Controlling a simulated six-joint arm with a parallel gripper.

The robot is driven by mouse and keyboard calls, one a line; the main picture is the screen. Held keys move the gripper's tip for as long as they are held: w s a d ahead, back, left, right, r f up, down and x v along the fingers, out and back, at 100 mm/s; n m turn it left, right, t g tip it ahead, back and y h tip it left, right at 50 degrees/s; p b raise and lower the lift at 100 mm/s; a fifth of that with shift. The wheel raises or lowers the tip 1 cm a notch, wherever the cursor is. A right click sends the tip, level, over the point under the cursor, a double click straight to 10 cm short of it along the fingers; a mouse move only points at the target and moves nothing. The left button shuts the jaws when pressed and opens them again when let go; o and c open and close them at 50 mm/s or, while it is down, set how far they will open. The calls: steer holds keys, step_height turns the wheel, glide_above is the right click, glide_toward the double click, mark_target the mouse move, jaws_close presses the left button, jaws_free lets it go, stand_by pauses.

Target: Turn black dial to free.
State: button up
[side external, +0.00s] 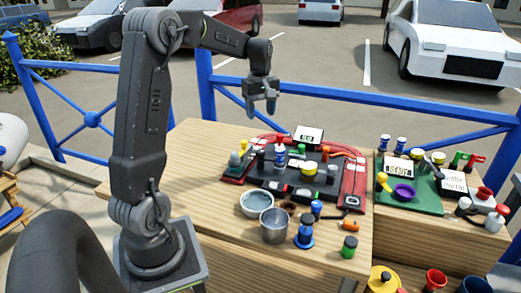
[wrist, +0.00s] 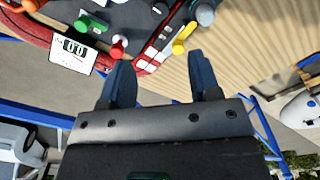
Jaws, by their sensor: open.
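My gripper (side external: 262,103) is open and empty, raised above the far left side of the control panel, touching nothing. In the wrist view its two blue-grey fingers (wrist: 160,75) are spread apart. The panel, a red base (side external: 354,183) with a black board, carries several knobs and lies on the wooden table. Several dark knobs show there, such as one (side external: 260,160) at the left of the board; I cannot tell which is the black dial. Its marks, including "free", are too small to read.
A small white display (side external: 308,135) stands at the panel's back. Metal bowls (side external: 274,225) and loose coloured knobs sit in front. A second board, green (side external: 420,204), is at the right. Blue railing (side external: 375,97) runs behind the table. Air around my gripper is clear.

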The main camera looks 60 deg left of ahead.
mark_target(261, 151)
step_height(261, 151, down, 14)
steer(key=shift+r, duration=0.15)
stand_by(0.3)
steer(key=shift+c, duration=0.3)
steer(key=c, duration=0.9)
steer(key=shift+o, duration=0.2)
steer(key=shift+m, duration=0.3)
steer(key=m, duration=1.1)
steer(key=shift+m, duration=0.3)
steer(key=o, duration=0.9)
